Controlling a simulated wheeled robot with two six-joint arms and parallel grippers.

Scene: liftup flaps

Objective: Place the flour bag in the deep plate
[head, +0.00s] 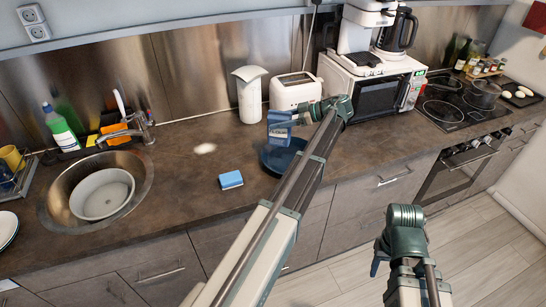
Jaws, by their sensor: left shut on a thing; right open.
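The blue flour bag (279,131) is held roughly upright by my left gripper (293,117), which is shut on it. The bag is over the back part of the dark blue deep plate (270,163) on the counter. I cannot tell from this view whether the bag touches the plate. My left arm covers the plate's right side. My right gripper (377,260) is open and empty, in front of the counter at the lower right.
A blue-and-white sponge (231,180) lies left of the plate. A toaster (296,91) and white canister (249,95) stand behind. A microwave (372,88) is at the right. The sink (142,188) at the left holds a white bowl (102,194). Counter between sink and sponge is mostly clear.

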